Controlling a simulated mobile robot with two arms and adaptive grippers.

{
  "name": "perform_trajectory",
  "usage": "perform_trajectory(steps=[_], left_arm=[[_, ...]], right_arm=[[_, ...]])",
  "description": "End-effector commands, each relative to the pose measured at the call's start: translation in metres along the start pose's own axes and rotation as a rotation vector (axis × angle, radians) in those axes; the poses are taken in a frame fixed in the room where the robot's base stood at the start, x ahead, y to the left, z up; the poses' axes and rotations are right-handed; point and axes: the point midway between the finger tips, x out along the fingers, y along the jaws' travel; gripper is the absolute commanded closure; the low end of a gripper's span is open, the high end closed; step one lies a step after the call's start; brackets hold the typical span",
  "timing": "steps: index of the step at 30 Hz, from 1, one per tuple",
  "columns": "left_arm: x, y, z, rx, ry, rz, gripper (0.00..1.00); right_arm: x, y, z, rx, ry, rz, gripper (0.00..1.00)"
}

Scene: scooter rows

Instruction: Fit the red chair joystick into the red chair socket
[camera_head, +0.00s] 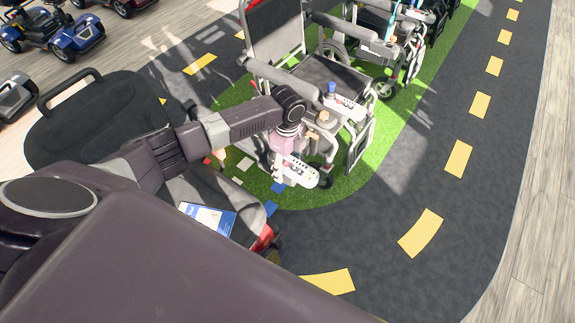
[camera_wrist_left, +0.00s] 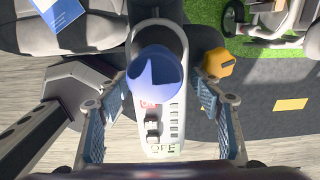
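My left gripper (camera_head: 288,148) is over a white control panel (camera_head: 297,177) at the front chair in the head view. In the left wrist view its fingers (camera_wrist_left: 157,108) stand wide apart on both sides of the panel (camera_wrist_left: 160,132), holding nothing I can see. A round blue knob (camera_wrist_left: 157,74) shows above the panel's upper part; whether it is seated there I cannot tell. A yellow-orange knob (camera_wrist_left: 218,63) is to its right. I cannot make out a red joystick or an empty socket. My right gripper is not in view.
A wheelchair (camera_head: 335,72) with a blue knob (camera_head: 331,88) on its armrest panel stands behind my gripper on green turf. A seat with a blue-white card (camera_head: 207,218) lies left of it. The dark track (camera_head: 440,190) at right is clear.

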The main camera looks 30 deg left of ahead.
Motion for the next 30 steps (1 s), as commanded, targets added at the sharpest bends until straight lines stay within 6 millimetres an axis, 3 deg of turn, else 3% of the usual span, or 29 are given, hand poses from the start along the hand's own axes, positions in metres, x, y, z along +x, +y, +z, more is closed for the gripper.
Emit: perform_trajectory(steps=[10, 24, 30], left_arm=[[-0.007, 0.001, 0.0, 0.0, 0.0, 0.001, 0.41], [-0.098, -0.001, 0.0, 0.001, 0.0, -0.002, 0.41], [-0.117, 0.0, 0.0, 0.001, 0.0, 0.0, 0.41]], right_arm=[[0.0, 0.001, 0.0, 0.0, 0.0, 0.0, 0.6], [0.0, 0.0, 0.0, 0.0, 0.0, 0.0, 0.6], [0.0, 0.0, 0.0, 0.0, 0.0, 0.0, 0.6]])
